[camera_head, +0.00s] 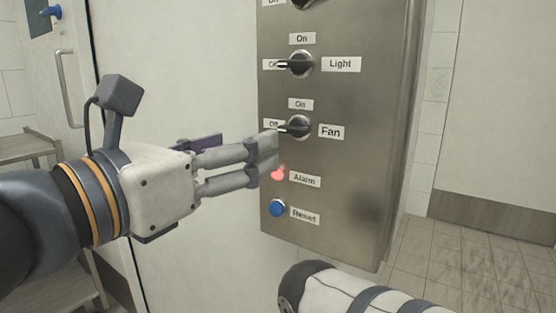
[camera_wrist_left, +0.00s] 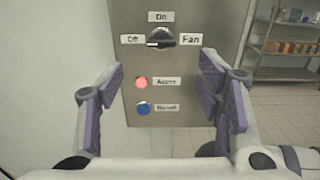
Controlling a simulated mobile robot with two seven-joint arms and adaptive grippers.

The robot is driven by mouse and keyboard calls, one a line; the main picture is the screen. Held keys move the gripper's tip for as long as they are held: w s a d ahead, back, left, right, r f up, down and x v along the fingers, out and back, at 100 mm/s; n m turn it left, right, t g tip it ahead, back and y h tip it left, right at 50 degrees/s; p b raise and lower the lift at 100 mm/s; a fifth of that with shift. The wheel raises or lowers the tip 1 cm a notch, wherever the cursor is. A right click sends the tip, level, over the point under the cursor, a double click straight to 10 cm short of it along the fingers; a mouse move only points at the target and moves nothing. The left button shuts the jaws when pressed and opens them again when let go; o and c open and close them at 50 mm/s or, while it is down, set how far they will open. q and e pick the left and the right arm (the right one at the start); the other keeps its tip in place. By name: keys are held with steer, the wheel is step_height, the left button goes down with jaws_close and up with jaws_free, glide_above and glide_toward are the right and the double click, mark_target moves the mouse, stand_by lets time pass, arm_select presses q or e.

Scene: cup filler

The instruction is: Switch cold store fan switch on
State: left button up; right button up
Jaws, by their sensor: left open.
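The fan switch (camera_head: 297,127) is a dark rotary knob on the steel control panel (camera_head: 365,185), with labels "On" above, "Off" at left and "Fan" at right. Its pointer lies level, toward "Off". In the left wrist view the fan switch (camera_wrist_left: 160,38) shows ahead of the fingers, near the top middle. My left gripper (camera_head: 270,158) is open, its fingertips just left of and below the knob in the head view. I cannot tell whether a fingertip touches the panel. Between the fingers in the wrist view there is no held object. My right gripper is not in view.
The light switch (camera_head: 299,64) sits above the fan switch. The lit red alarm light (camera_head: 279,174) and blue reset button (camera_head: 277,208) sit below it, near my fingers. A shelf (camera_wrist_left: 285,45) stands at far right. A metal table (camera_head: 25,148) is at left.

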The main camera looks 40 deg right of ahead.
mark_target(290, 131)
arm_select(q)
steer(key=x, duration=1.2)
steer(key=shift+s+f+p, duration=0.15)
steer(key=shift+p, duration=0.25)
steer(key=c, duration=1.2)
